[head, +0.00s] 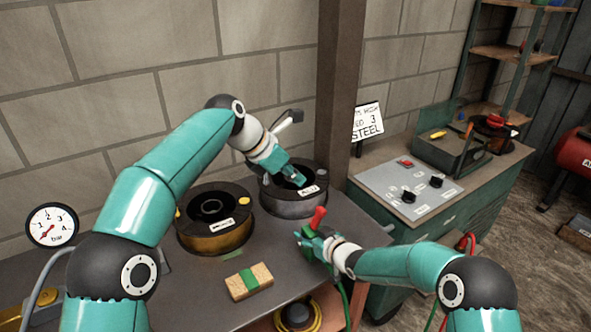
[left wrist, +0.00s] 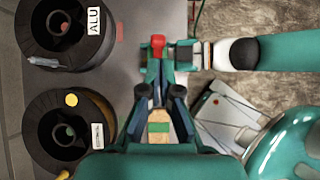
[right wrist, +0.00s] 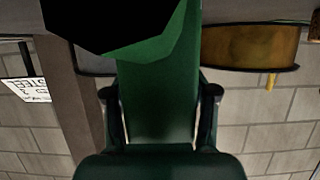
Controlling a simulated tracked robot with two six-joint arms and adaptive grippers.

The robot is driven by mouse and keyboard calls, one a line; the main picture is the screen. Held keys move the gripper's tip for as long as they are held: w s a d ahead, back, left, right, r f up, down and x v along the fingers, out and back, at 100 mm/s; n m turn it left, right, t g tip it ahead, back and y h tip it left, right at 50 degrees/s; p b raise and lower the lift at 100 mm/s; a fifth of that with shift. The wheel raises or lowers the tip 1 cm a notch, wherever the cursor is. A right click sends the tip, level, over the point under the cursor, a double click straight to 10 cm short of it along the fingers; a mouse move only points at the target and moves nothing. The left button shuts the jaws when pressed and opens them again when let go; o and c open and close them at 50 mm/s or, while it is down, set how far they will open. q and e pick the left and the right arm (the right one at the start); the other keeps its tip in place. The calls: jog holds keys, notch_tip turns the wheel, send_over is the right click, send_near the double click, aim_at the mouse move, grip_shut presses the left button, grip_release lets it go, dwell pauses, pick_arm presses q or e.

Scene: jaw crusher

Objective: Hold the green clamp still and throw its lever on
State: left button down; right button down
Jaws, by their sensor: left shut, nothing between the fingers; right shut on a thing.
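The green clamp (head: 322,246) with its red lever (head: 318,217) is at the bench's front right edge. My right gripper (head: 308,243) is shut on the clamp. In the right wrist view the clamp's green body (right wrist: 158,90) stands between the fingers; a dark shape covers its upper end. The red lever sticks up in the head view. My left gripper (head: 299,181) is shut and empty, in front of the ALU spool in the picture, above and behind the clamp. In the left wrist view the red lever (left wrist: 158,41) shows just beyond the left fingertips; contact cannot be told.
The ALU spool (head: 293,208) and a brass-coloured spool (head: 216,239) stand on the bench. A wooden block with a green band (head: 240,286) lies in front. A control panel (head: 396,186) is at the right. A green cable hangs below the clamp.

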pick_arm(q)
jog(key=shift+w+d+r, duration=0.1)
jog(key=shift+r, duration=0.7)
pick_arm(e)
jog(key=shift+f, duration=0.15)
jog(key=shift+c, duration=1.2)
grip_release()
